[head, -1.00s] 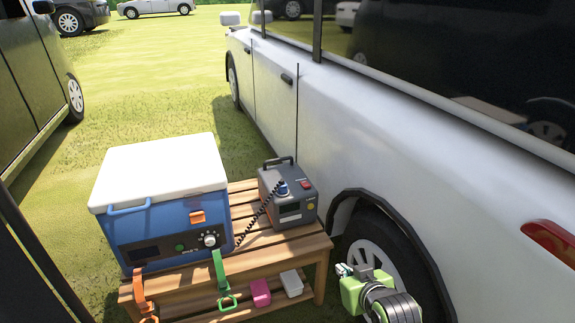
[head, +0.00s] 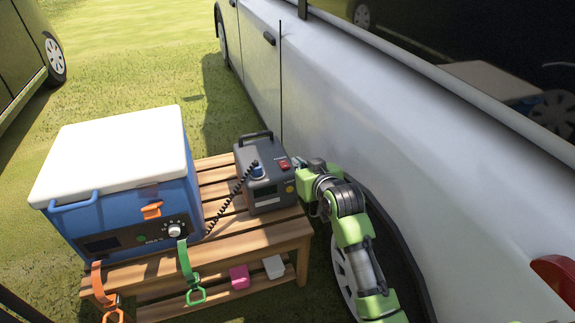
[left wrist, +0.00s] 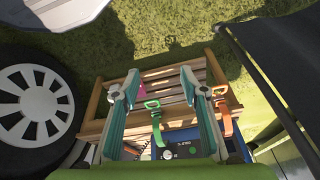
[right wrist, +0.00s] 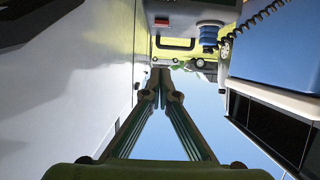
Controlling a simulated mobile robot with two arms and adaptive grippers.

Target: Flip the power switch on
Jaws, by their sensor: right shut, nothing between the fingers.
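The grey power box (head: 265,178) stands on the right end of the wooden bench, with a red switch (head: 284,164) on its upper right face. In the right wrist view the power box (right wrist: 175,14) shows at the top, cut off by the edge. My right gripper (head: 299,163) is beside the power box's right side, very close to the switch; contact cannot be told. In the right wrist view its fingers (right wrist: 160,78) are together and empty. My left gripper (left wrist: 160,78) is open and empty over the bench in the left wrist view; it is outside the head view.
A blue cooler (head: 135,205) with a white lid fills the bench's left part. A dark coiled cord (head: 230,205) runs between cooler and box. Orange (head: 99,285) and green (head: 187,265) straps hang in front. A white car (head: 400,110) stands close along the right.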

